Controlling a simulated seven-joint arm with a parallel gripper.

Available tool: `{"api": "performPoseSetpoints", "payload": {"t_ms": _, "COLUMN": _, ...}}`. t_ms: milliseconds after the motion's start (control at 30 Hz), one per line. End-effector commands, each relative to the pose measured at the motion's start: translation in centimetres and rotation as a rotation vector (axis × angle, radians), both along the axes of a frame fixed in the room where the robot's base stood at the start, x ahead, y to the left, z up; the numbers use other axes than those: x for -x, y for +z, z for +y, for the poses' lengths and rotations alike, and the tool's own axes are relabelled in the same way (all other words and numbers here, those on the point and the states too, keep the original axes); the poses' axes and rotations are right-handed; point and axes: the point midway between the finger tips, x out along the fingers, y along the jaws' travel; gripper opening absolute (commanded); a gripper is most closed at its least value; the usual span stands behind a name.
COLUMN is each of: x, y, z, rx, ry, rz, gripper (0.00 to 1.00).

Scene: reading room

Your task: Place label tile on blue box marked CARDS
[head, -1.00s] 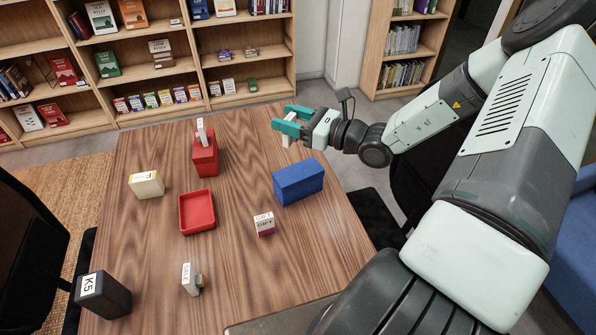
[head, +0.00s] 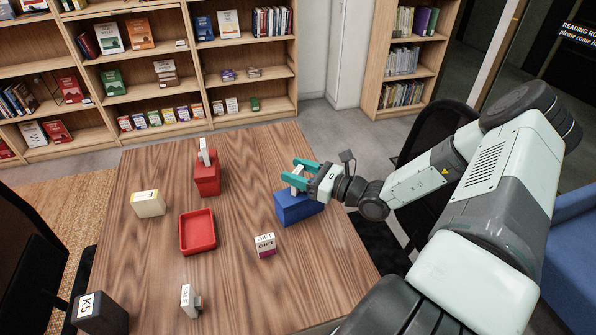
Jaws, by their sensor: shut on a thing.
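The blue box (head: 297,211) stands on the right part of the wooden table. No writing shows on the faces in view, and its top is partly covered by my gripper. My gripper (head: 289,172), with teal fingers, is at the box's top, reaching in from the right. It is shut on a small white tile (head: 298,171), which stands up between the fingers. Any lettering on the tile cannot be read. I cannot tell whether the tile's lower edge touches the box's top.
The table (head: 243,295) also holds a red box (head: 207,184) with a white tile on top, a red tray (head: 182,237), a cream box (head: 148,206), a GIFT block (head: 265,246), a SALE tile (head: 186,298) and a dark K5 block (head: 101,314).

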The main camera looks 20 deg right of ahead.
Motion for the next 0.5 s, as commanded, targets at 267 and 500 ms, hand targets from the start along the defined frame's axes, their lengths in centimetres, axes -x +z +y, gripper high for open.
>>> {"api": "performPoseSetpoints", "payload": {"t_ms": 267, "x": -0.01, "y": -0.28, "z": -0.01, "rx": 0.0, "ry": 0.0, "rz": 0.0, "gripper": 0.63}}
{"api": "performPoseSetpoints", "payload": {"t_ms": 500, "x": -0.01, "y": -0.27, "z": -0.01, "rx": 0.0, "ry": -0.001, "rz": 0.0, "gripper": 0.78}}
